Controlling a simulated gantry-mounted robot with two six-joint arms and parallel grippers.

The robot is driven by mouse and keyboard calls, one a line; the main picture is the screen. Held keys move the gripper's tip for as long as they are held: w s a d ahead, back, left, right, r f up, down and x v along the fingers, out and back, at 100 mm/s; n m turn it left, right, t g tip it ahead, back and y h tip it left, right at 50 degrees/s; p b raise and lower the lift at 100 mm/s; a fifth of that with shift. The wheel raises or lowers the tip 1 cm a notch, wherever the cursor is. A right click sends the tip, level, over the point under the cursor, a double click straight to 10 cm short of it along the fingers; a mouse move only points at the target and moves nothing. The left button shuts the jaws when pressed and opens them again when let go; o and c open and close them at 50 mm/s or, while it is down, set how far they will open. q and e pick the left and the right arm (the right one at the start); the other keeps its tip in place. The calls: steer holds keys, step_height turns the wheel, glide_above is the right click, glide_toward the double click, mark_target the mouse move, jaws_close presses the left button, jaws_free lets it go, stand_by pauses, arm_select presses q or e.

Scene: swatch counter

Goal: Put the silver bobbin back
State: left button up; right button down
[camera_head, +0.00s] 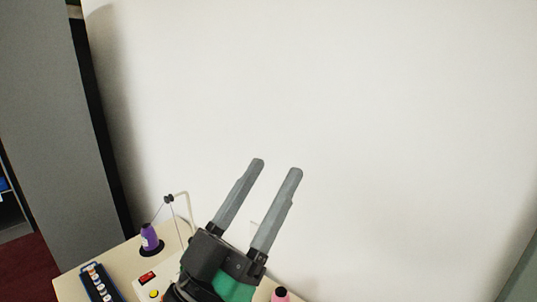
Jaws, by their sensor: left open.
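My left gripper (276,168) is raised in front of the pale wall. Its two grey fingers are apart, with nothing between them. I cannot make out a silver bobbin for certain. A dark tray (110,288) at the lower left holds a row of small pale pieces, too small to identify, and is cut off by the bottom edge. My gripper is above and to the right of it. My right gripper is out of view.
A purple spool (150,237) stands on the counter (72,285) beside a thin white wire arm (187,207). A red switch (147,277) and yellow button (154,294) are nearby. The pale wall (400,120) fills the background.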

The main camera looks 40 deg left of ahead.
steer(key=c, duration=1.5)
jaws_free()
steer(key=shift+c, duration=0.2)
arm_select(q)
steer(key=s+d+r+m+t+h, duration=0.1)
steer(key=s+d+r+m+h, duration=0.1)
steer(key=r, duration=0.4)
steer(key=shift+s+d+r+m+t+h, duration=0.3)
steer(key=shift+s+d+r+h, duration=0.1)
steer(key=shift+s+d+h, duration=0.6)
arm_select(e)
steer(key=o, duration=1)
arm_select(q)
steer(key=shift+w+a, duration=0.1)
steer(key=shift+a, duration=0.05)
